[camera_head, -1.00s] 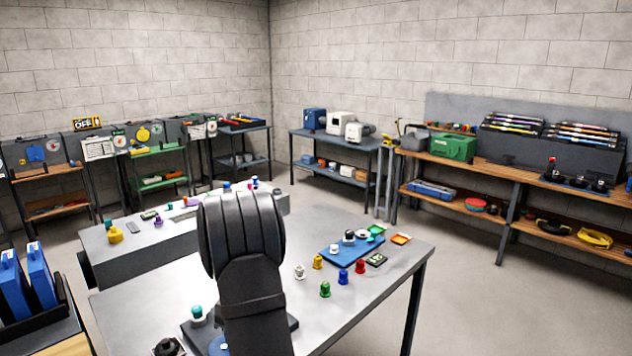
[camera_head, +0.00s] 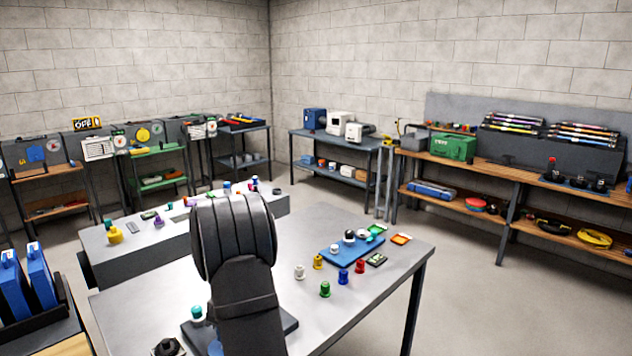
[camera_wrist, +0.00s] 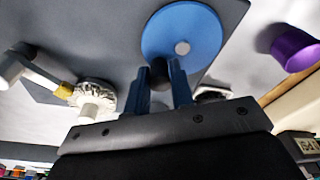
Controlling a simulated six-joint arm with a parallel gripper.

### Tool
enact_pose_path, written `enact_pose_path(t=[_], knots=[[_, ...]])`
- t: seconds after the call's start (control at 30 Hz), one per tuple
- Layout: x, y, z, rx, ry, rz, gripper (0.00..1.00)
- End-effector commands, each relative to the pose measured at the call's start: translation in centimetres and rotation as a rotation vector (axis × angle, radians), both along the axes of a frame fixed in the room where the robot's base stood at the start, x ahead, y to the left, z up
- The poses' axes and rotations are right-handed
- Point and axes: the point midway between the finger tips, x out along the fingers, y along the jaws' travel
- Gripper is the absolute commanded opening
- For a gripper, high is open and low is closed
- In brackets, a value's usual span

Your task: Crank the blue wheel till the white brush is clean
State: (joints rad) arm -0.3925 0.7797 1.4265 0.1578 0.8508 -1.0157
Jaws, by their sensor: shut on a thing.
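The blue wheel (camera_wrist: 184,22) shows in the wrist view as a flat disc with a pale hub, on a grey plate. My gripper (camera_wrist: 161,68) is at its lower edge, with its two blue fingers shut on the dark crank knob (camera_wrist: 160,73). The white brush (camera_wrist: 94,89) is left of the fingers, a round bristle head with greyish-brown specks above a white cylinder. How dirty it is I cannot tell. In the head view my arm hides the gripper, the brush and most of the wheel; a blue patch (camera_head: 215,347) beside the arm may be the wheel.
A purple knob (camera_wrist: 296,49) is at the right in the wrist view. In the head view, several coloured pegs, including a green one (camera_head: 325,289), and a blue board (camera_head: 341,254) stand on the grey table (camera_head: 385,285) to the right. Its front right part is clear.

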Motion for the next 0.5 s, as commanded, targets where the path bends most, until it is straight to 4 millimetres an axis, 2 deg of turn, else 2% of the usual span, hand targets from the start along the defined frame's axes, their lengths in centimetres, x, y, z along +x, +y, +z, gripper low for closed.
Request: enact_pose_path(t=[0.23,0.5], knots=[[-0.3,1.2,0.2,0.003,-0.006,0.0,0.09],[-0.3,1.3,0.2,0.003,-0.005,-0.001,0.09]])
